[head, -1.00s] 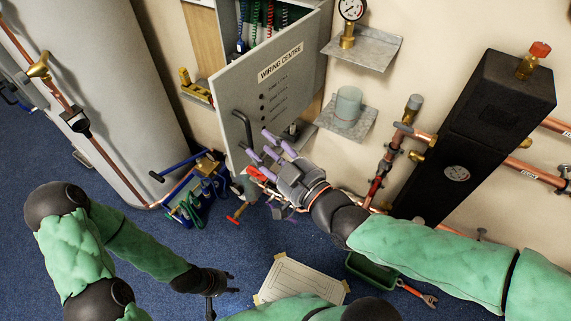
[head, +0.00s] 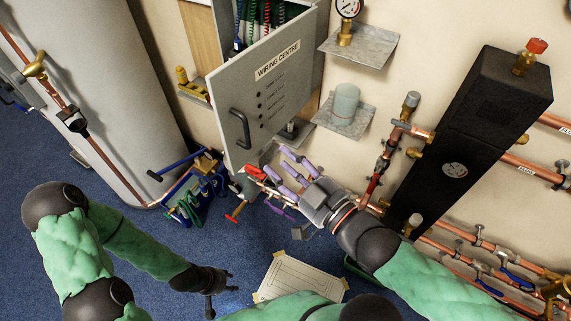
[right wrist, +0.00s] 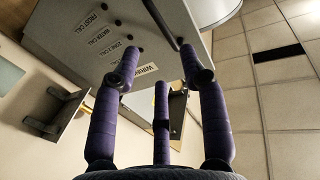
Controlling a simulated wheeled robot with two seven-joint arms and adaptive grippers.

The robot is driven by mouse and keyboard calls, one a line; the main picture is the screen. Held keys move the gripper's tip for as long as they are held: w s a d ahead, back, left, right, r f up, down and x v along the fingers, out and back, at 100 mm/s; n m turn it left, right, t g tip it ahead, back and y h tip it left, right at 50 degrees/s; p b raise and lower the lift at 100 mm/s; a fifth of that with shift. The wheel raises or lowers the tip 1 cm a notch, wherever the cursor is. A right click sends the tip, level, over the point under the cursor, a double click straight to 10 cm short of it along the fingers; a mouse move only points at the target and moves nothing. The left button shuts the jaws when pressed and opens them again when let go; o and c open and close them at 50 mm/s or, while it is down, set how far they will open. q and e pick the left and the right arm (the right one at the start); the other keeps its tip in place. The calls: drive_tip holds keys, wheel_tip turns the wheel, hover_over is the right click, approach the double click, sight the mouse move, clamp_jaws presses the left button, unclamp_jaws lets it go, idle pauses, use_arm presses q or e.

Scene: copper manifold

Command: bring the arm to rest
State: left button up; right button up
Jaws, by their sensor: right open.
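My right gripper (head: 275,175) has purple fingers spread apart and empty, in front of the lower part of the grey wiring centre door (head: 262,88). Its fingers are clear of the door handle (head: 240,128). In the right wrist view my right gripper (right wrist: 162,68) is open with nothing between its fingers, and the labelled door (right wrist: 95,35) lies beyond them. My left gripper (head: 224,288) is dark, low over the blue floor, with fingers spread and nothing seen in them. The wiring centre door stands ajar, with coloured coiled wires visible inside.
Copper pipes with valves (head: 480,245) and a black box (head: 480,120) are on the right wall. A shelf holds a translucent cup (head: 346,100). A blue tool stand (head: 190,190) is by the grey cylinder (head: 100,100). A pale taped board (head: 295,277) lies below.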

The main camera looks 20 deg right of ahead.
idle(0.5)
drive_tip(key=w+f+m+g+h, duration=0.2)
drive_tip(key=w+f+g, duration=0.2)
drive_tip(key=f, duration=0.8)
drive_tip(key=w+f+m+g+h, duration=0.1)
drive_tip(key=w+f+m+g, duration=0.25)
drive_tip(key=f, duration=0.95)
drive_tip(key=s+a+f+m+g, duration=0.1)
drive_tip(key=s+f+g, duration=0.3)
drive_tip(key=f, duration=0.8)
drive_tip(key=s+a+f+g+p, duration=0.1)
drive_tip(key=s+f+g, duration=0.3)
drive_tip(key=s+f, duration=0.4)
wheel_tip(320, 180, down, 4)
drive_tip(key=shift+s+r+m, duration=0.1)
drive_tip(key=shift+s+m, duration=0.1)
drive_tip(key=shift+m, duration=0.15)
drive_tip(key=shift+g, duration=0.25)
